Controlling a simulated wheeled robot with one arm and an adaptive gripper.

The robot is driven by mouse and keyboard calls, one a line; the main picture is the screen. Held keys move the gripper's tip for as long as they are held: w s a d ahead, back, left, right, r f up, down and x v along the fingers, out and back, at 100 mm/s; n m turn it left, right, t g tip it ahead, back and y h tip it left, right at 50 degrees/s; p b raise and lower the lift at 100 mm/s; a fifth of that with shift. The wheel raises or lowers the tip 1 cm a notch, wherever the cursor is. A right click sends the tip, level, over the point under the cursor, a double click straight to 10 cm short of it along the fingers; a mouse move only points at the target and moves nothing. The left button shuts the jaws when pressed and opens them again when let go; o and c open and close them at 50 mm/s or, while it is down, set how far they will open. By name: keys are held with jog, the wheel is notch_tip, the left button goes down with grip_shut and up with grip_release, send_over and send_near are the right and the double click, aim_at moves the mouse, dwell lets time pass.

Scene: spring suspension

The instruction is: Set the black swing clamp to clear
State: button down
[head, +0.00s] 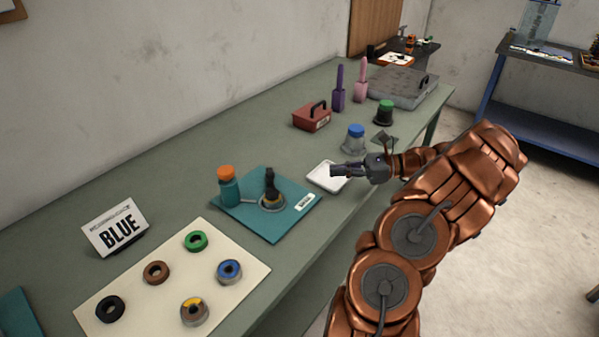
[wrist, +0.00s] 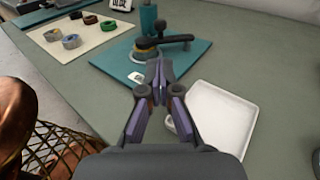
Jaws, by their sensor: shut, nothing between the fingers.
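The black swing clamp (head: 270,183) stands on a teal board (head: 290,222), above a round ring-shaped base (head: 272,205). In the wrist view the clamp (wrist: 178,38) shows a dark knob and a black arm reaching to the right over or beside the ring; I cannot tell exactly which. A teal post with an orange cap (head: 227,174) stands to its left on the same board. My gripper (head: 337,171) is shut and empty, to the right of the board, above a white tray. In the wrist view my gripper's fingertips (wrist: 157,65) are together, apart from the clamp.
The white tray (head: 322,186) lies near the gripper. A cream mat (head: 140,290) holds several coloured rings, beside a BLUE sign (head: 116,228). A blue-capped piece (head: 355,137), a green-capped piece (head: 384,113) and a red box (head: 311,118) stand farther along the bench.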

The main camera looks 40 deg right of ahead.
jog(key=p, duration=0.3)
send_near(270, 178)
jog(key=x, duration=0.4)
jog(key=shift+w, duration=0.6)
jog(key=shift+w+a+f, duration=0.1)
jog(key=shift+w+a, duration=0.35)
jog(key=shift+a+t, duration=0.1)
jog(key=shift+t, duration=0.2)
jog(key=shift+a+m+h, duration=0.2)
jog(key=shift+m+h, duration=0.1)
